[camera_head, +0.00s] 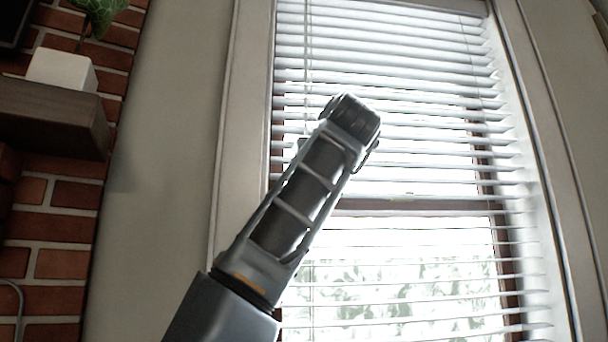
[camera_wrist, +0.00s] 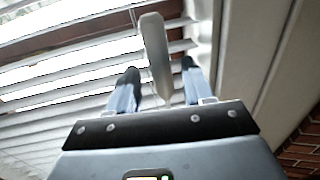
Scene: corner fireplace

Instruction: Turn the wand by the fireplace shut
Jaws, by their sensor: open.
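The wand (camera_wrist: 154,55) is a pale grey, flat-sided handle hanging in front of the blinds in the wrist view. My gripper (camera_wrist: 160,72) is open, with one finger on each side of the wand's lower part. Neither finger clearly touches it. The blinds (camera_head: 400,66) have tilted slats with bright gaps between them; they also fill the left of the wrist view (camera_wrist: 60,108). In the head view a thin upright line hangs at the blinds' left side, and my arm hides what is below it. My gripper is not clearly seen there.
The window frame (camera_head: 240,130) stands close to the left of the blinds in the head view. A brick fireplace wall (camera_head: 52,226) with a dark wooden mantel (camera_head: 50,112), a white block (camera_head: 62,70) and a leafy plant (camera_head: 100,12) is at the far left.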

